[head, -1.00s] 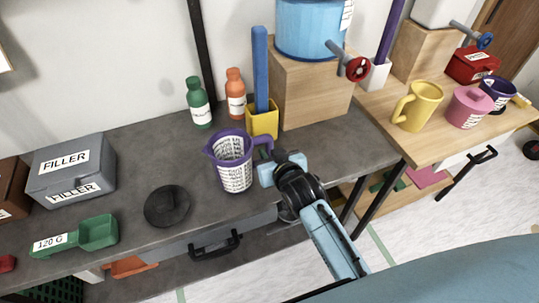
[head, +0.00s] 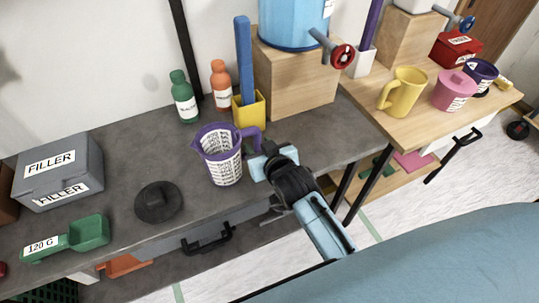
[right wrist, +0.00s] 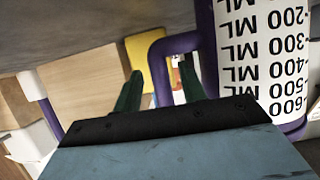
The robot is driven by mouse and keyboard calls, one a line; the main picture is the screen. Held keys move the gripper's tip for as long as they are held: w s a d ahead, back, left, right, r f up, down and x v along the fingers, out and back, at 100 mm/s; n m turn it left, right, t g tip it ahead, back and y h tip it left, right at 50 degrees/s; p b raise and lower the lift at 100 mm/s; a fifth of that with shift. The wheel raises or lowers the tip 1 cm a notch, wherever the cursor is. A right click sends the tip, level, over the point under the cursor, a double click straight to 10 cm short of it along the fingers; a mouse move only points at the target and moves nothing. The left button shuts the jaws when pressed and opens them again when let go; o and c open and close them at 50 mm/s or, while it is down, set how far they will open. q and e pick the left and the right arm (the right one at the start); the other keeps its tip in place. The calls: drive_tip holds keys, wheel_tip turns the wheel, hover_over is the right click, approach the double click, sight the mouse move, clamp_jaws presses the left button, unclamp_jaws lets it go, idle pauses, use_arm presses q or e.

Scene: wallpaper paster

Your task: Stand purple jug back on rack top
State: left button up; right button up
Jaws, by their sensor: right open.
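The purple jug (head: 222,158) stands upright on the grey counter (head: 120,165). It has a white measuring scale, and its handle points right. My right gripper (head: 268,162) is open at the handle side of the jug. In the right wrist view, the upright part of the purple handle (right wrist: 160,75) shows between the two dark green fingers (right wrist: 160,90), and the jug's scale (right wrist: 262,60) fills the right side. I cannot tell whether a finger touches the handle. I cannot tell which surface is the rack top. My left gripper is not in view.
A yellow holder (head: 249,110) and wooden block (head: 300,85) stand behind the jug. A black disc (head: 158,202), green scoop (head: 75,238) and FILLER box (head: 58,170) lie left. The wooden table (head: 420,110) at right carries a yellow mug (head: 405,92), pink jug (head: 454,92) and purple cup (head: 481,75).

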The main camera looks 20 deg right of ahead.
drive_tip(key=p+v, duration=0.1)
drive_tip(key=v, duration=0.9)
drive_tip(key=shift+s, duration=0.4)
